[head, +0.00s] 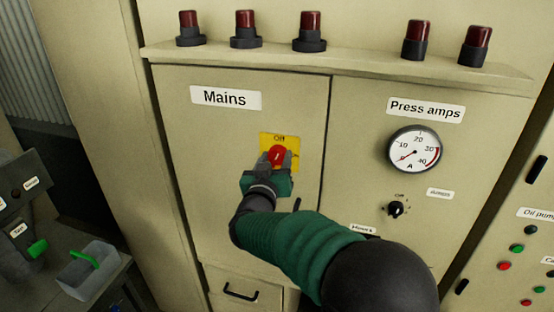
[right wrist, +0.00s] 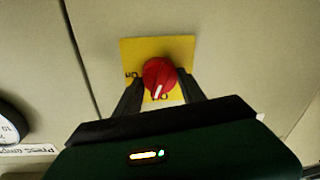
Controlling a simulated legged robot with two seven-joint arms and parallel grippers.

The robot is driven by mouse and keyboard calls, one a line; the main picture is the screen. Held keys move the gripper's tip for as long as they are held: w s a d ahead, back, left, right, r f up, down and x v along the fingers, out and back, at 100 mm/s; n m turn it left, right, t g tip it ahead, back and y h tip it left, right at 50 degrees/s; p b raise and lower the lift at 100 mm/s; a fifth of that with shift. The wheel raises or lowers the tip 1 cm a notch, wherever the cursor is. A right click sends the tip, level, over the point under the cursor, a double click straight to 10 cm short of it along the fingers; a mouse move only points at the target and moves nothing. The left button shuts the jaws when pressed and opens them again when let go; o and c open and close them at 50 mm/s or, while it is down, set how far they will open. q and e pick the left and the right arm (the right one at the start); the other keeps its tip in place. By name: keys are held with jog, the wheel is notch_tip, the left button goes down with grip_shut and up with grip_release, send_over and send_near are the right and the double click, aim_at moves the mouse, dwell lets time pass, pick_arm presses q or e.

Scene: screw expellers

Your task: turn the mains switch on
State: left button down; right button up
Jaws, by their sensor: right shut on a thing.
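The mains switch is a red rotary knob (head: 277,155) on a yellow plate (head: 266,139), on the cabinet door under the "Mains" label (head: 226,98). In the right wrist view the knob (right wrist: 159,75) has a white pointer line towards the lettering at the plate's lower edge, with "On" lettering at the left. My right gripper (head: 275,160) is at the plate and shut on the red knob, one finger on each side. My left gripper is not in view.
To the right are the "Press amps" gauge (head: 414,149) and a small black selector knob (head: 396,209). Several red lamps (head: 310,32) stand on the ledge above. A clear bin (head: 88,270) with a green-handled item sits at lower left.

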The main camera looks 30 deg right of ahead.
jog(key=shift+f, duration=0.1)
jog(key=shift+c, duration=1.2)
jog(key=shift+a, duration=0.15)
grip_shut()
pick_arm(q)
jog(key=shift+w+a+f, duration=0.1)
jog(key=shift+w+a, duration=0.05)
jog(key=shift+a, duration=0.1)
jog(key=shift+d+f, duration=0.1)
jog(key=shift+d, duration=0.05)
pick_arm(e)
jog(key=shift+f, duration=0.1)
